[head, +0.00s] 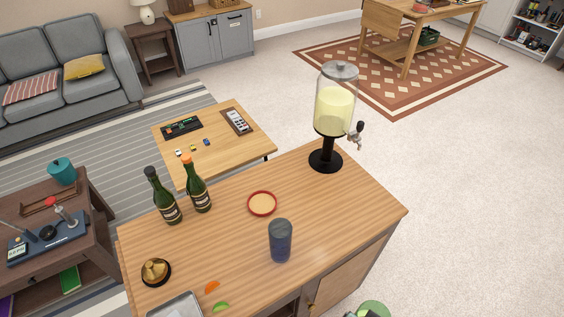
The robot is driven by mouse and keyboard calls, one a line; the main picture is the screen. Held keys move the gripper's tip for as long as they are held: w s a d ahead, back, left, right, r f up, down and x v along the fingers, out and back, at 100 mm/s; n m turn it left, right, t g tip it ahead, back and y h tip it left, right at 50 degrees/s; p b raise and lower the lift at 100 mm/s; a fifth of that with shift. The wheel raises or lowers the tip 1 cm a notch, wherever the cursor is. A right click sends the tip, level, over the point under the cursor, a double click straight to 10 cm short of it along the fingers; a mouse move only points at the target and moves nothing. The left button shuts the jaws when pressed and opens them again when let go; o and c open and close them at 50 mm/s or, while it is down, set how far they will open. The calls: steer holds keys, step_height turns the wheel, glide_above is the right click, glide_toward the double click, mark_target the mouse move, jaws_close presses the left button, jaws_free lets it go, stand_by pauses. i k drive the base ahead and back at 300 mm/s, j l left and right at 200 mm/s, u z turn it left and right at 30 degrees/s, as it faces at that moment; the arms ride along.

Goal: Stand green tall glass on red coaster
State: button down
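A round coaster (262,203) with a red rim and a pale tan middle lies flat on the wooden bar counter (330,210), with nothing on it. A tall dark blue tumbler (280,242) stands upright on the counter, in front of the coaster and slightly right, apart from it. I see no tall glass that is clearly green. A round green thing (373,308) is cut off at the bottom edge, below the counter's right side; I cannot tell what it is. My gripper is not in view.
Two dark green bottles (197,186) stand left of the coaster. A drink dispenser (335,110) stands at the counter's far right. A bowl (155,271), orange and green slices (221,307) and a metal tray (175,306) are at the front left. The counter's right part is clear.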

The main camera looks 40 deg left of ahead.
mark_target(262, 204)
steer(key=i+u, duration=0.45)
steer(key=i+l+u, duration=0.25)
steer(key=i+u, duration=0.15)
steer(key=i, duration=0.2)
steer(key=i+l+u, duration=0.45)
steer(key=j, duration=0.1)
